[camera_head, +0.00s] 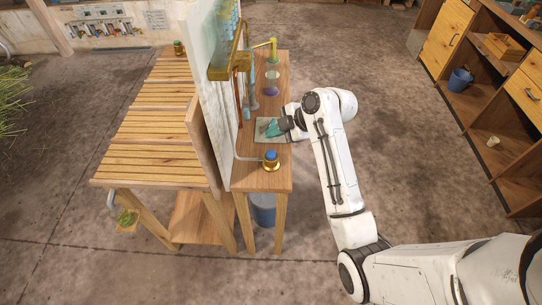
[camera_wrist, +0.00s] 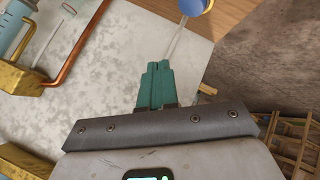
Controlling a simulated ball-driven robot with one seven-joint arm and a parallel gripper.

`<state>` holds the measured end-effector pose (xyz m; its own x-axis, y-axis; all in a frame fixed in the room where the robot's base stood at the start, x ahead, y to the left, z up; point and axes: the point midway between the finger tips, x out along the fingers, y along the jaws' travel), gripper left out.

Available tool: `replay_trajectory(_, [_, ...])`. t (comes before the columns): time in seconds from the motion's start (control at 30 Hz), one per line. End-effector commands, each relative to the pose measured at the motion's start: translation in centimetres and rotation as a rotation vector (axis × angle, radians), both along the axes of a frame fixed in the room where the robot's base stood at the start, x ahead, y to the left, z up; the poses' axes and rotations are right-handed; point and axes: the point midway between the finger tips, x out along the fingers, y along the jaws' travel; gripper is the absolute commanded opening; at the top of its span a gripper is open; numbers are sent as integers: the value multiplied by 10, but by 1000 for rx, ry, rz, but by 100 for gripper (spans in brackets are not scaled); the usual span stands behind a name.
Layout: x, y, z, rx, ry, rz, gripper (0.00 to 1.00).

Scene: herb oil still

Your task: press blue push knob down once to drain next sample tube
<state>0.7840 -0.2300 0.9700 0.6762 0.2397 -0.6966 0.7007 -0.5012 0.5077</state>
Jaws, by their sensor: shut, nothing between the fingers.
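The blue push knob (camera_head: 270,155) sits on a round brass base near the front end of the narrow wooden bench (camera_head: 262,181). In the wrist view, part of the blue knob (camera_wrist: 194,6) shows at the top edge, with a pale thin pipe running from it. My gripper (camera_head: 267,128) has teal fingers, shut and empty. It is apart from the knob, farther back along the bench, over a grey plate. In the wrist view, the shut fingers (camera_wrist: 158,65) point up towards the knob side. A glass vessel with purple liquid (camera_head: 271,82) stands farther back.
A tall pale panel (camera_head: 213,85) borders the bench on the left. Brass and copper pipework (camera_head: 238,66) rises behind my gripper. A slatted wooden table (camera_head: 155,123) stands beyond the panel. Floor to the right is open up to wooden shelves (camera_head: 490,85).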

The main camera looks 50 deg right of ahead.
Motion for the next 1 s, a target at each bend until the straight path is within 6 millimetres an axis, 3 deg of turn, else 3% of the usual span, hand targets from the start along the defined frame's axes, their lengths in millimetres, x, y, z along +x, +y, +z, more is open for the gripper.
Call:
replay_trajectory(0.1, [0, 0, -23, 1, 0, -1, 0])
replay_trajectory(0.4, [0, 0, -57, 1, 1, 0, 0])
replay_trajectory(1.0, [0, 0, -61, 1, 0, -1, 0])
